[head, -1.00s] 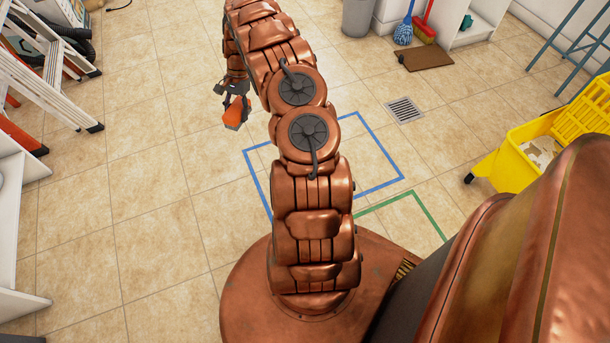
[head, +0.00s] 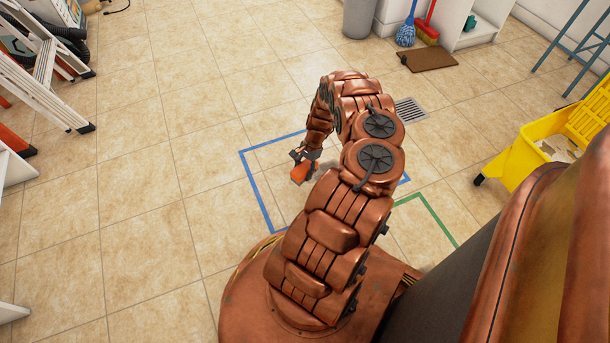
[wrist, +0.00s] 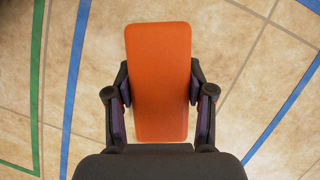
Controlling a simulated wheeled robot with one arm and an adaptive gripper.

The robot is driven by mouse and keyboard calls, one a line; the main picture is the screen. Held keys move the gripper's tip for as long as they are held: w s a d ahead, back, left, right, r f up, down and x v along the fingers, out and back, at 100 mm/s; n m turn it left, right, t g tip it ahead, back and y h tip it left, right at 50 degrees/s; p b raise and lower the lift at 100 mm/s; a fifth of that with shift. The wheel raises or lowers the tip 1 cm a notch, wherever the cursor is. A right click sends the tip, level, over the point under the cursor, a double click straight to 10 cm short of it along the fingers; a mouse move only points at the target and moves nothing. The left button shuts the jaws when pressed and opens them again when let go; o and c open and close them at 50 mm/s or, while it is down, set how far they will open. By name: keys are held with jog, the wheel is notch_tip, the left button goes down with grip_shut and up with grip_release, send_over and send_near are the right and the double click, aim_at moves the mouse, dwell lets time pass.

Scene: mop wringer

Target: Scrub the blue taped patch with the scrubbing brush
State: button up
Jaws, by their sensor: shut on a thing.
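The scrubbing brush shows as an orange block (wrist: 160,85) in the wrist view, with my gripper's fingers closed on its two sides. In the head view the brush (head: 299,172) is held by my gripper (head: 307,158) over the area inside the blue tape outline (head: 256,192). Blue tape (wrist: 74,85) runs on both sides of the brush in the wrist view. I cannot tell whether the brush touches the floor; its bristles are hidden. My arm covers part of the blue outline.
A green tape outline (head: 432,215) lies to the right of the blue one. A yellow mop bucket (head: 520,165) stands at the right, a floor drain (head: 410,109) behind my arm. A ladder (head: 45,90) stands at the left. Open tiles lie left of the blue outline.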

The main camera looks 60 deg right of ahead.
aim_at(303, 189)
jog(key=shift+s+f+b, duration=0.3)
jog(key=shift+f+b, duration=0.2)
jog(key=shift+f, duration=0.4)
notch_tip(303, 189, down, 5)
jog(key=b, duration=0.5)
jog(key=shift+f+b, duration=0.3)
jog(key=shift+f, duration=0.2)
dwell(0.7)
jog(key=shift+d, duration=0.1)
